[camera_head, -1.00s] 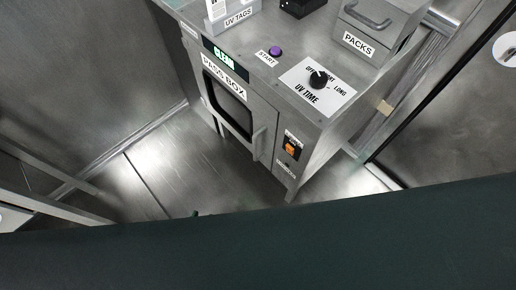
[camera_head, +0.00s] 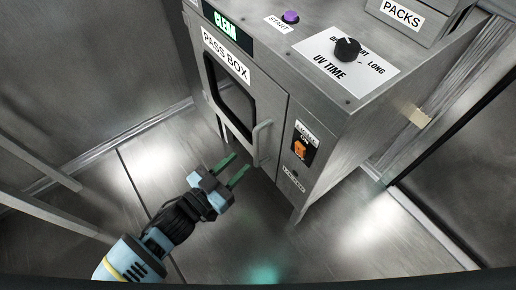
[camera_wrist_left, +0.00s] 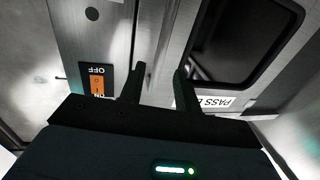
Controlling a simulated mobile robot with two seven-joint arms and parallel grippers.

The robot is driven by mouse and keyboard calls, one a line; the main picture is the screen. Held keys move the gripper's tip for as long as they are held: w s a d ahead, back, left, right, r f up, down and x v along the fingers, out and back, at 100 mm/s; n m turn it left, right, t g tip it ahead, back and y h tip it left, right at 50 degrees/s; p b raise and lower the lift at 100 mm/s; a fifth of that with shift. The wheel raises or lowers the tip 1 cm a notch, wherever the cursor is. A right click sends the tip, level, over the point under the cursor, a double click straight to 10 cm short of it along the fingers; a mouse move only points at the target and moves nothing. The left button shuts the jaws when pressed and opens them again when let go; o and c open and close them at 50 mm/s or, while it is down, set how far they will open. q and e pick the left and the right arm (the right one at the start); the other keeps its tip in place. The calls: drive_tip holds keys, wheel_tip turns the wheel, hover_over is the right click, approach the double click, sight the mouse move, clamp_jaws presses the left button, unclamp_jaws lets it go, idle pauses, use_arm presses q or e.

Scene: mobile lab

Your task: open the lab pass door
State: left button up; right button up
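The pass box door (camera_head: 271,102) is shut on the front of a steel cabinet. It has a dark window (camera_head: 234,101) and an upright bar handle (camera_head: 262,143) on its right side. My left gripper (camera_head: 233,169) has its green fingers apart and empty, pointing up and right, just left of and below the handle in the head view. In the left wrist view the left gripper (camera_wrist_left: 159,84) is also open, its fingers toward the door front, with the window (camera_wrist_left: 243,38) to the right. I cannot tell the exact gap to the handle. My right gripper is out of view.
An orange light switch (camera_head: 299,149) sits right of the door; it also shows in the wrist view (camera_wrist_left: 97,84). A purple start button (camera_head: 290,16) and black UV time knob (camera_head: 347,49) are on top. The floor (camera_head: 150,177) before the cabinet is clear.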

sight(254, 149)
use_arm(q)
drive_tip(key=b+x, duration=0.2)
drive_tip(key=x, duration=0.5)
drive_tip(key=shift+w+d, duration=0.25)
drive_tip(key=shift+w, duration=0.05)
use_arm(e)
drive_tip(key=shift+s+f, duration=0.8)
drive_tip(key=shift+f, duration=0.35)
use_arm(q)
drive_tip(key=shift+c, duration=0.2)
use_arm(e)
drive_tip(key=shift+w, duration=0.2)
use_arm(q)
clamp_jaws()
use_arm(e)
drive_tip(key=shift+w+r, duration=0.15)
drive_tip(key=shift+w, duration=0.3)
